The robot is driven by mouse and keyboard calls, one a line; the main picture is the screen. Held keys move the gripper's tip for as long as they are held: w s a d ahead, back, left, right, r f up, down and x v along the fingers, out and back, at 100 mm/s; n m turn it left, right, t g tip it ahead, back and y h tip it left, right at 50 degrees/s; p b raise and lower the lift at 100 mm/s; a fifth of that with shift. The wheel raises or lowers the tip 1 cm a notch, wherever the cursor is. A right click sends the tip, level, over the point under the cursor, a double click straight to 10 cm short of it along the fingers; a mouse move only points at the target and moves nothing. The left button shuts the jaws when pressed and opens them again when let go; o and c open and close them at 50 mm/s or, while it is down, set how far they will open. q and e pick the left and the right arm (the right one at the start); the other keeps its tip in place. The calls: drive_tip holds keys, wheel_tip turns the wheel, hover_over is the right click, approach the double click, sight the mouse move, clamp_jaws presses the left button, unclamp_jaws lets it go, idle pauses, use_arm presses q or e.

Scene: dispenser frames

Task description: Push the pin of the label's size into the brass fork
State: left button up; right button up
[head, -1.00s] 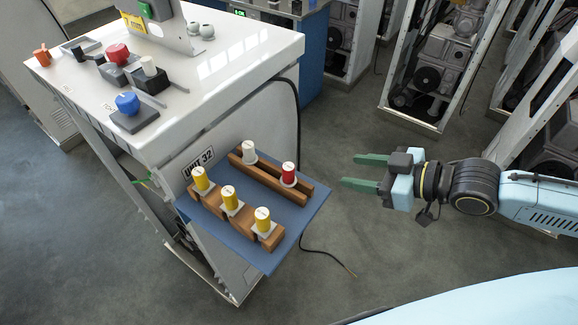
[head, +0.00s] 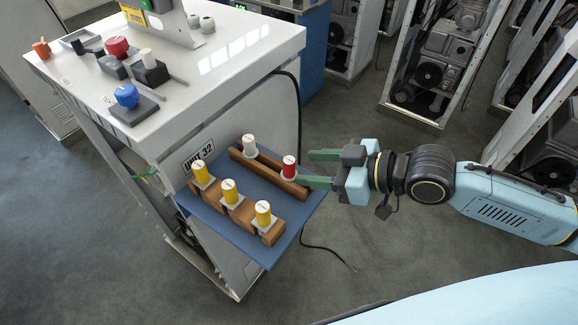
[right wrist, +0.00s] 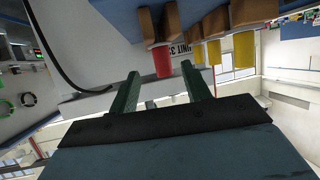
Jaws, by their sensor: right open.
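On the blue shelf (head: 245,222), wooden racks hold a white-capped pin (head: 249,146), a red-capped pin (head: 289,166) and several yellow-capped pins (head: 229,191), all upright. My right gripper (head: 317,168) is open, its green fingers reaching left to the red pin. In the right wrist view, the gripper (right wrist: 160,75) shows the red pin (right wrist: 163,60) between its fingertips, a little beyond them; contact is not clear. A yellow label (head: 134,17) is at the top edge; its text is too small to read fully. I cannot make out the brass fork. My left gripper is out of view.
The white cabinet top (head: 215,60) carries a red knob (head: 117,46), a blue knob (head: 127,96) and other fittings. A black cable (head: 297,100) hangs at its right side. Open racks of machinery (head: 440,60) stand at the back right.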

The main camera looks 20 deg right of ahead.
sight(289, 167)
drive_tip(key=shift+p+x, duration=0.35)
drive_tip(key=shift+x, duration=2.65)
drive_tip(key=shift+s+a, duration=0.1)
drive_tip(key=shift+s, duration=0.15)
clamp_jaws()
drive_tip(key=shift+r, duration=0.1)
wheel_tip(289, 167, up, 10)
drive_tip(key=shift+f+p, duration=0.1)
drive_tip(key=shift+p, duration=0.35)
